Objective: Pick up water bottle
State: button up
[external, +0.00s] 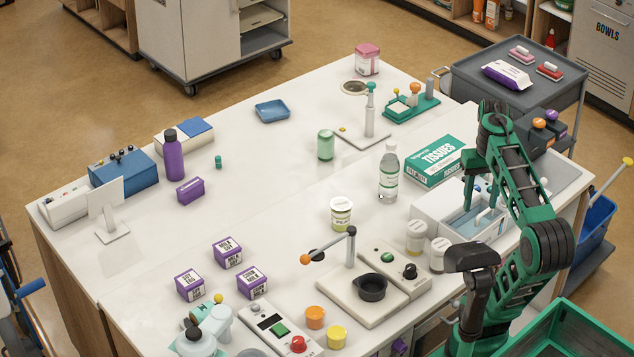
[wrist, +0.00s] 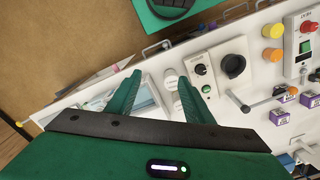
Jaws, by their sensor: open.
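A clear water bottle (external: 389,175) with a white cap and a pale label stands upright on the white counter, left of the tissue box. I cannot make it out in the wrist view. My gripper (external: 484,192) is open and points down over the white bin, to the right of the bottle and apart from it. In the wrist view my gripper (wrist: 156,88) shows two green fingers spread apart, with nothing held between them.
A green tissue box (external: 436,160) stands right of the bottle. A white bin (external: 431,217) and two lidded jars (external: 417,236) are nearby, with a labelled cup (external: 341,214) in front. A purple bottle (external: 174,158) stands far left. Counter left of the clear bottle is fairly open.

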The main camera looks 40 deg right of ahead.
notch_tip(320, 180, up, 5)
jog(key=w+d+f+m+t+y, duration=0.15)
jog(key=w+d+f+m, duration=0.25)
jog(key=w, duration=0.8)
jog(key=w+d+f+m+t+y, duration=0.15)
jog(key=w+d+f+m, duration=0.3)
jog(key=w, duration=0.65)
jog(key=w+d+f+m+t, duration=0.3)
jog(key=w+f, duration=0.2)
jog(key=w, duration=0.7)
jog(key=w+d+r+m+t+y, duration=0.1)
jog(key=d+r+m+t+y, duration=0.1)
jog(key=r+m+t+y, duration=0.4)
jog(key=w+d+r+m+t+y, duration=0.2)
jog(key=r+m, duration=0.2)
jog(key=r, duration=0.4)
send_near(387, 145)
jog(key=w+f, duration=0.1)
jog(key=w, duration=0.2)
jog(key=x, duration=0.5)
jog(key=shift+s+a+f, duration=0.15)
jog(key=shift+a+f, duration=0.05)
jog(key=shift+f, duration=0.05)
jog(key=shift+r+x, duration=0.15)
jog(key=shift+x, duration=1.3)
jog(key=shift+r+x, duration=0.1)
jog(key=shift+x, duration=1.3)
jog(key=shift+a, duration=0.15)
grip_shut()
